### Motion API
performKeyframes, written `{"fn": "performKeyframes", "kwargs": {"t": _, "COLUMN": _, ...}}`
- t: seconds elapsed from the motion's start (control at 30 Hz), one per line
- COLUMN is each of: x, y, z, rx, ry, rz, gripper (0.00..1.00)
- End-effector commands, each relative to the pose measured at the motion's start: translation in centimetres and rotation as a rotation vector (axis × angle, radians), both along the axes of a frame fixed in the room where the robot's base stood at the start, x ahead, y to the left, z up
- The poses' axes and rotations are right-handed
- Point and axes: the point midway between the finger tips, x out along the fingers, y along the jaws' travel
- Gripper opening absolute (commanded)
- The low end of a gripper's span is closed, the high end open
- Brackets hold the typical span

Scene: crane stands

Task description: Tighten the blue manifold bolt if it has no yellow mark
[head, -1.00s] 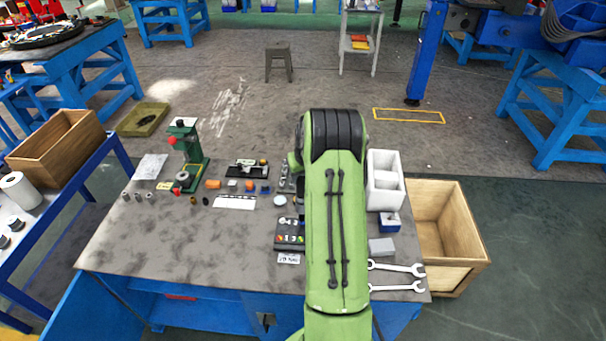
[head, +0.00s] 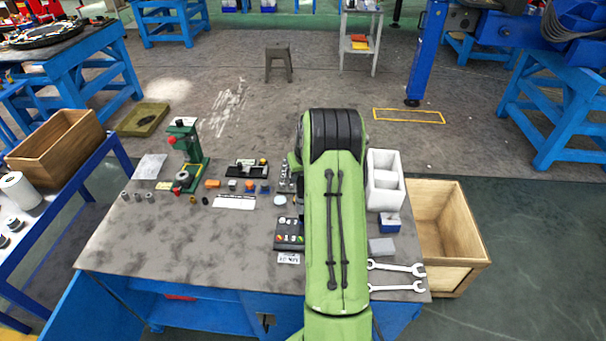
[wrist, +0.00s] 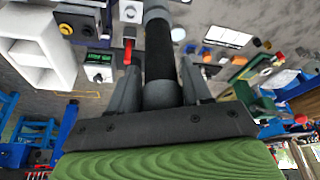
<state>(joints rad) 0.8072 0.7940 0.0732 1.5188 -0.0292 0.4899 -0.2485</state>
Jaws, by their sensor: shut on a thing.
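In the wrist view my gripper (wrist: 160,88) is shut on a grey and black cylindrical tool (wrist: 159,52), which stands between the two fingers. In the head view my green arm covers the gripper and the tool. A light metal block with several round parts (head: 285,180), perhaps the manifold, shows just left of my arm and is partly hidden. I cannot make out a blue bolt or a yellow mark on it. The far end of the tool is at the top edge of the wrist view, and I cannot tell whether it touches anything.
A black button box (head: 289,241) lies left of my arm. A green press (head: 188,160) and small coloured blocks stand farther left. A white foam tray (head: 384,196), a grey block (head: 381,247) and wrenches (head: 396,268) lie right. The table's front left (head: 170,240) is clear.

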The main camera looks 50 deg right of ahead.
Motion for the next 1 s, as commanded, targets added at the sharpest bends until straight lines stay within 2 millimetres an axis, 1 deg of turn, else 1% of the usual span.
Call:
{"fn": "performKeyframes", "kwargs": {"t": 0.7, "x": 0.1, "y": -0.1, "z": -1.3, "rx": -0.004, "ry": -0.004, "rz": 0.001, "gripper": 0.00}}
{"fn": "performKeyframes", "kwargs": {"t": 1.0, "x": 0.1, "y": -0.1, "z": -1.3, "rx": -0.004, "ry": -0.004, "rz": 0.001, "gripper": 0.00}}
